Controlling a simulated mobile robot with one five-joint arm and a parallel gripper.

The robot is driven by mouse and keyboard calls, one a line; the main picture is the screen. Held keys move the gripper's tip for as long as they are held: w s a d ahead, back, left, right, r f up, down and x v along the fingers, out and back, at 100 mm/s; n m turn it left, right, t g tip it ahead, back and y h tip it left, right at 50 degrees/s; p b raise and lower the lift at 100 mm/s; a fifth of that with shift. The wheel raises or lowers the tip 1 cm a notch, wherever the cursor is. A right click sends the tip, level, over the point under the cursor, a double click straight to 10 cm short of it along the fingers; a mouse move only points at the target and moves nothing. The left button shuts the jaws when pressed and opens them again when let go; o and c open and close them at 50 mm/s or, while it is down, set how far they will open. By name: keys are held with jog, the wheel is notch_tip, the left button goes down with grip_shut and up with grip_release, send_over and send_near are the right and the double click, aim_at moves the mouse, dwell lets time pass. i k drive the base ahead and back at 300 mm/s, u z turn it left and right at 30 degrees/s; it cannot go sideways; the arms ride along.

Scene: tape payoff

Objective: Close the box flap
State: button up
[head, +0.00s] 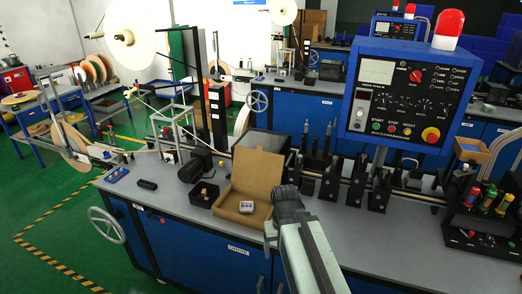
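A brown cardboard box (229,214) sits on the grey bench top, left of my arm. Its flap (257,172) stands open, raised and leaning back along the box's far side. A small pale item (246,206) lies inside the box. My gripper (286,203) is at the end of my grey arm, close to the right side of the box. The arm and wrist hide the box's right edge in part, and I cannot tell whether the gripper touches it. The fingers are too dark and small to show whether they are open or shut.
A small dark tray (205,194) and black blocks stand left of the box. A row of black tooling (345,185) runs along the bench to the right, below a blue control panel (408,100). A tool holder (487,208) is at far right. The bench front is mostly clear.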

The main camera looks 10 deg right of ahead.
aim_at(259, 169)
jog(key=u, duration=2.7)
jog(key=k, duration=1)
jog(key=z, duration=1.25)
jog(key=i, duration=1)
jog(key=u, duration=0.1)
